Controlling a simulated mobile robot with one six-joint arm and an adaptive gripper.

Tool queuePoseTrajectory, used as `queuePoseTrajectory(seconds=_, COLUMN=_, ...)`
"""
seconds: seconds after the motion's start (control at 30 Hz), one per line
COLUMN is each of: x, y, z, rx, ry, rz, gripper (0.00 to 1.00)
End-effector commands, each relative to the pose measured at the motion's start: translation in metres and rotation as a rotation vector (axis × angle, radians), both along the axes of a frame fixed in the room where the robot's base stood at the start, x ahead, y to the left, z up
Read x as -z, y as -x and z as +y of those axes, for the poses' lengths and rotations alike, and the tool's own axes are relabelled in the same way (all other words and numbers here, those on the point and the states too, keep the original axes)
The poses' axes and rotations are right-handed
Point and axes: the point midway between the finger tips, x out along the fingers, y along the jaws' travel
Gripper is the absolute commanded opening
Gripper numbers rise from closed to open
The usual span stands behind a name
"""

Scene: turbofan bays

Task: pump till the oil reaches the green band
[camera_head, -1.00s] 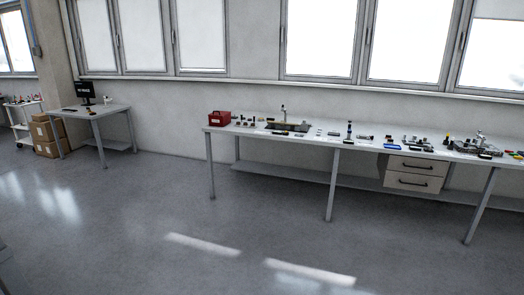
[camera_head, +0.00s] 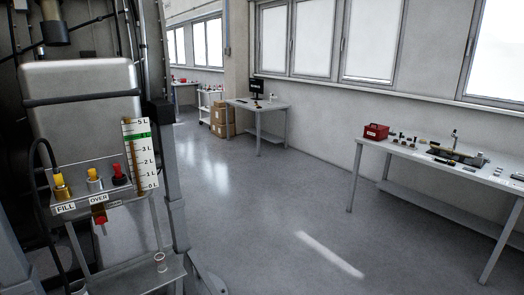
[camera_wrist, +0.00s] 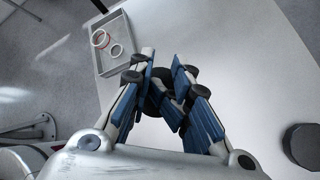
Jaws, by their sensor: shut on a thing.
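In the head view, a pale tank (camera_head: 82,100) stands at the left with an upright white gauge (camera_head: 147,165) marked 0 to 5 L. The green band (camera_head: 138,136) lies near the 4 L mark. A brown strip (camera_head: 133,168) runs up the gauge's left side; I cannot tell exactly where the oil level ends. A fitting with a yellow top stands above the FILL label (camera_head: 66,209), and another above the OVER label (camera_head: 98,199). My gripper (camera_wrist: 164,82) shows only in the wrist view, shut on a dark round thing (camera_wrist: 158,98) mostly hidden by its fingers.
In the wrist view, a shallow tray (camera_wrist: 103,62) with rings lies beyond my gripper, and a dark round knob (camera_wrist: 303,145) is at right. A workbench (camera_head: 425,155) and a desk (camera_head: 262,106) stand along the wall. The floor between is clear.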

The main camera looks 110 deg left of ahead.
Motion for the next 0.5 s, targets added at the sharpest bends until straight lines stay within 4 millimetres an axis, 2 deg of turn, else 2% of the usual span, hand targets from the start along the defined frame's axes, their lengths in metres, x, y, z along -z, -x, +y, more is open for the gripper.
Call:
queuePoseTrajectory(seconds=0.03, x=0.036, y=0.025, z=0.017, rx=-0.033, ry=-0.010, rz=0.089, gripper=0.00)
queuePoseTrajectory(seconds=0.5, x=-0.010, y=0.027, z=0.017, rx=-0.032, ry=-0.013, rz=0.092, gripper=0.00)
